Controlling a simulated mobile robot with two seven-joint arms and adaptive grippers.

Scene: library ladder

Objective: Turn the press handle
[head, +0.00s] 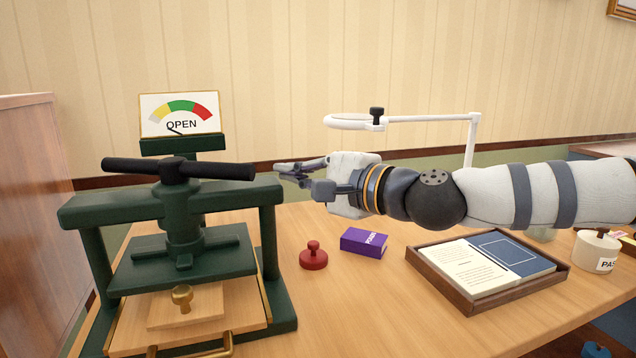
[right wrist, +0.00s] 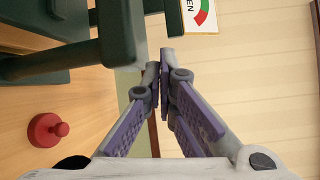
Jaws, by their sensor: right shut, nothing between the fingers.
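The press (head: 183,210) is a dark green frame standing at the left of the table in the head view. Its handle (head: 220,171) is a dark horizontal bar with thick grips on top of a central screw. A gauge (head: 180,114) behind it reads OPEN, with its needle low at the left. My right gripper (head: 281,169) is shut and empty, with its fingertips just right of the handle's right end. My left gripper is not in view.
A red stamp (head: 313,257) and a purple box (head: 364,242) stand on the table below my right gripper. A wooden tray (head: 485,304) holds an open book. A white lamp (head: 430,118) rises behind my arm. A board with a brass knob (head: 182,299) lies in the press.

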